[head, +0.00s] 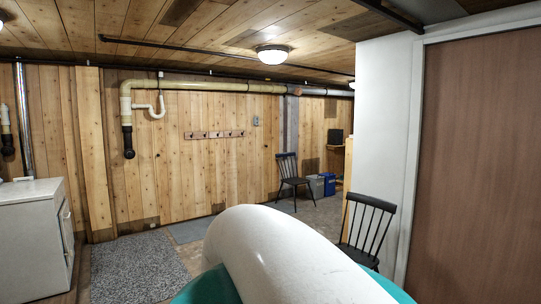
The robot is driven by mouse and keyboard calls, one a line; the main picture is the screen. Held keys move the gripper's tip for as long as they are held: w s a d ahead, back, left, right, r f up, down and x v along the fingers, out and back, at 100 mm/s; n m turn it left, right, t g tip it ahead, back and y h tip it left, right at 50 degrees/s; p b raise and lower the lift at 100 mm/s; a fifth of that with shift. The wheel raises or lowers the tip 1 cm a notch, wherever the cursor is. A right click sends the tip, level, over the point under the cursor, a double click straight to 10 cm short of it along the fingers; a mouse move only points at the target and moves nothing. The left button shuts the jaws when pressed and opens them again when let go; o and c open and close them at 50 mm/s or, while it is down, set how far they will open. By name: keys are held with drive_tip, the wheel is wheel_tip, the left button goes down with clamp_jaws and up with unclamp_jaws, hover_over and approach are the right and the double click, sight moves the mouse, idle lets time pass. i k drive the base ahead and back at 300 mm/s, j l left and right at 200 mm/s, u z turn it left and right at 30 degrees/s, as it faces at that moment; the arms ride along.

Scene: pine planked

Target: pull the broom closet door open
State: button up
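A plain brown door (478,165) fills the right edge of the head view, set in a white frame. It looks shut, and no handle shows on the part in view. I cannot tell for certain whether it is the broom closet door. Its right side and bottom are cut off by the picture's edge. My gripper is not in view; only a white and teal part of my arm shows at the bottom middle, hiding some of the floor.
A black spindle-back chair (367,228) stands by the white wall (380,110), left of the door. Another dark chair (290,180) and a blue bin (328,184) are farther back. A white appliance (34,238) stands at left. A grey speckled rug (138,268) lies on open floor.

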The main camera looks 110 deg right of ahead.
sight(246, 147)
drive_tip(key=z, duration=3.4)
drive_tip(key=u, duration=0.45)
drive_tip(key=i+l+u, duration=0.1)
drive_tip(key=i+u, duration=0.2)
drive_tip(key=i, duration=1)
drive_tip(key=i+u, duration=0.1)
drive_tip(key=i, duration=1.65)
drive_tip(key=i+z, duration=0.15)
drive_tip(key=i, duration=0.45)
drive_tip(key=i+j+z, duration=0.1)
drive_tip(key=i, duration=0.45)
drive_tip(key=i+j+z, duration=0.15)
drive_tip(key=i, duration=0.45)
drive_tip(key=i+l+z, duration=0.2)
drive_tip(key=i+z, duration=0.15)
drive_tip(key=i, duration=0.3)
drive_tip(key=i+z, duration=0.3)
drive_tip(key=i, duration=0.4)
drive_tip(key=i+j+z, duration=0.15)
drive_tip(key=i+z, duration=0.2)
drive_tip(key=i, duration=0.3)
drive_tip(key=i+z, duration=0.2)
drive_tip(key=i, duration=0.55)
drive_tip(key=i+z, duration=0.2)
drive_tip(key=i, duration=0.55)
drive_tip(key=i+j+z, duration=0.2)
drive_tip(key=i, duration=0.55)
